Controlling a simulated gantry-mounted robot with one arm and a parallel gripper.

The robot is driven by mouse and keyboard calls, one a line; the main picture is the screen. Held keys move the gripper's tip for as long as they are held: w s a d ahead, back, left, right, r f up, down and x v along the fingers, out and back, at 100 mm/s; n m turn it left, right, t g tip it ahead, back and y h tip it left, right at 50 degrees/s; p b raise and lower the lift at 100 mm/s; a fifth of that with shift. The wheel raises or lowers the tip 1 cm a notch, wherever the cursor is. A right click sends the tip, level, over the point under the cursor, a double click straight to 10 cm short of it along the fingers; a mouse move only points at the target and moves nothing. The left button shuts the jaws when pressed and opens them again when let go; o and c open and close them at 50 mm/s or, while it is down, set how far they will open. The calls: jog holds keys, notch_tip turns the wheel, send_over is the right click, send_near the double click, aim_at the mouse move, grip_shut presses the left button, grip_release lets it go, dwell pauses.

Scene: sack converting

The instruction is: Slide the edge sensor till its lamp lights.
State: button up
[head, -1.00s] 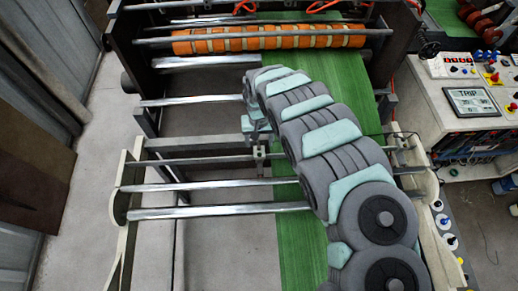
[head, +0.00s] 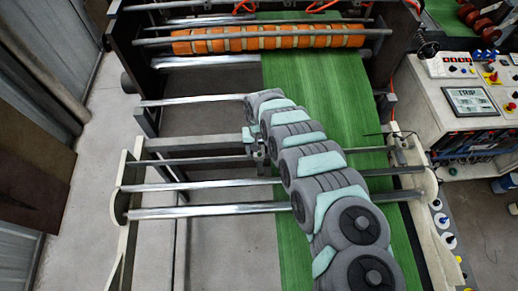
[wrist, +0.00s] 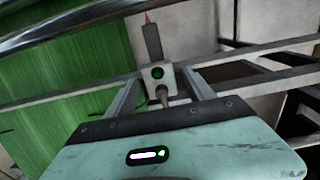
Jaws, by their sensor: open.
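The edge sensor is a small pale block (wrist: 158,74) with a dark upright arm and a red tip in the wrist view. It sits on a thin cross rail (wrist: 85,93), near the edge of the green web (wrist: 60,70). A round green lamp shows on its face; I cannot be sure that it is lit. In the head view the sensor (head: 261,160) is small and partly hidden by my arm. My gripper (wrist: 162,90) is open, with one finger on each side of the block. Contact is not clear. My gripper (head: 249,135) is also over the rail in the head view.
Shiny rollers (head: 205,211) cross the frame in front of and behind the rail. An orange banded roller (head: 215,42) lies at the back. A control console (head: 465,85) stands on the right; its screen appears to read TRIP. Bare floor lies left.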

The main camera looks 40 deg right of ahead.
jog(key=shift+c, duration=0.2)
grip_shut()
dwell(0.4)
